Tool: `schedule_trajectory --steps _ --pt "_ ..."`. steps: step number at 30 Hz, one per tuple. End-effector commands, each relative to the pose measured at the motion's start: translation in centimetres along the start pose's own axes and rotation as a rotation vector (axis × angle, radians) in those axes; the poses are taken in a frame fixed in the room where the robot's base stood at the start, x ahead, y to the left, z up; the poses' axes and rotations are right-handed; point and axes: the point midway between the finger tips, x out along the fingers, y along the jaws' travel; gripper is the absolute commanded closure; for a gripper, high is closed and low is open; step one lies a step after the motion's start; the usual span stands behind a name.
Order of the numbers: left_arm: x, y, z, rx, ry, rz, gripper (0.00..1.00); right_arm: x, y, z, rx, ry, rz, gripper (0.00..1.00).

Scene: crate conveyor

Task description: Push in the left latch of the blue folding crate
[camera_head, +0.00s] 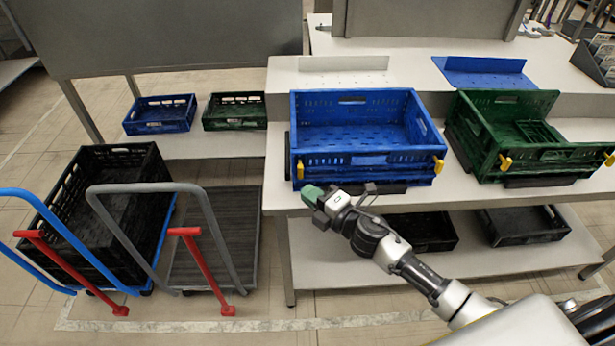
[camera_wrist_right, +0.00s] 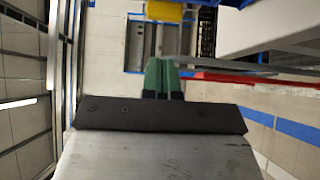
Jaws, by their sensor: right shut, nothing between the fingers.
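The blue folding crate (camera_head: 350,158) stands open on the white table, its front wall facing me. Its yellow left latch (camera_head: 300,169) sticks out at the front left corner, and its yellow right latch (camera_head: 438,165) is at the front right corner. My right gripper (camera_head: 308,193) is shut and empty, its green fingertips close below the left latch in the picture; I cannot tell whether they touch the crate. In the right wrist view the shut fingertips (camera_wrist_right: 160,75) point toward a yellow part (camera_wrist_right: 164,11), apart from it in the picture. My left gripper is not in view.
A green crate (camera_head: 530,163) with yellow latches stands right of the blue one. Black crates (camera_head: 520,226) lie on the shelf below. Carts with blue, grey (camera_head: 195,190) and red handles and a black crate (camera_head: 95,205) stand at the left.

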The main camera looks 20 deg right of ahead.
Motion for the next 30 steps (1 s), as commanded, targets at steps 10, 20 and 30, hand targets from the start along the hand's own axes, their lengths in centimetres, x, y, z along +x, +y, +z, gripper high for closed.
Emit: schedule_trajectory --steps 10,20,30 --pt "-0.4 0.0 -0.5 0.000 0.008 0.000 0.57 3.2 0.0 2.6 0.000 0.000 0.000 1.00" --pt "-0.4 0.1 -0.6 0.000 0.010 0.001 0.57 3.4 -0.1 2.8 0.001 0.000 -0.001 1.00" --pt "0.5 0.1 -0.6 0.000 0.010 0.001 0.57 5.3 -0.1 4.7 -0.002 0.000 0.000 1.00"
